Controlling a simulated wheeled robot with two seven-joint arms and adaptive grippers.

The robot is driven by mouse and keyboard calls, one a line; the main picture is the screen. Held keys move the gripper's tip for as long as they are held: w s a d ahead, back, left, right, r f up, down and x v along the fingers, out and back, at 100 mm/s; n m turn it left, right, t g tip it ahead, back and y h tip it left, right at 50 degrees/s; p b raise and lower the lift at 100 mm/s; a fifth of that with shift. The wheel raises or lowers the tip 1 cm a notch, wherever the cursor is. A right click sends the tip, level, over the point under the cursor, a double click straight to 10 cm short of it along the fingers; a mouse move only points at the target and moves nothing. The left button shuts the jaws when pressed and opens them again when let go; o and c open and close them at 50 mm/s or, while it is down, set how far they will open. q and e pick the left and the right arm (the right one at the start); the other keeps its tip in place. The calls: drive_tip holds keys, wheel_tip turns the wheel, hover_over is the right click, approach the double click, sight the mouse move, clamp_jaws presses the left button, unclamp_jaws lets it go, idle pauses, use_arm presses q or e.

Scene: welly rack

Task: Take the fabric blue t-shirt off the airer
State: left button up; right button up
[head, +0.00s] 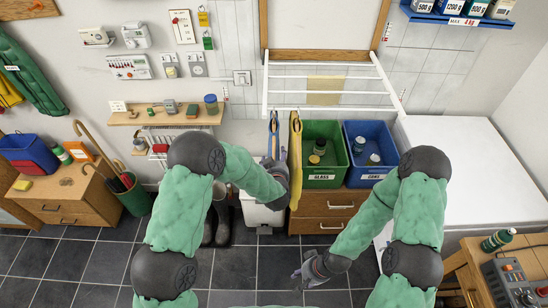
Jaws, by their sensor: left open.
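The white airer (334,108) is fixed to the wall at the upper middle. A narrow strip of blue fabric (273,137), seen nearly edge-on, hangs at its left front end; it looks like the t-shirt. My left gripper (279,188) is open, at the lower part of the blue fabric and just left of a yellow cloth (296,150). The forearm and hand hide the lower blue fabric, and I cannot tell whether they touch. My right gripper (304,273) is low over the floor, away from the airer; its finger opening is unclear.
A green bin (336,151) and a blue bin (356,176) stand on a wooden drawer unit (322,226) below. A white worktop (470,170) is to the right. Dark boots (222,225) stand left of the unit. The tiled floor in front is clear.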

use_arm(q)
drive_tip(key=shift+w, duration=0.1)
clamp_jaws()
drive_tip(key=shift+r, duration=0.15)
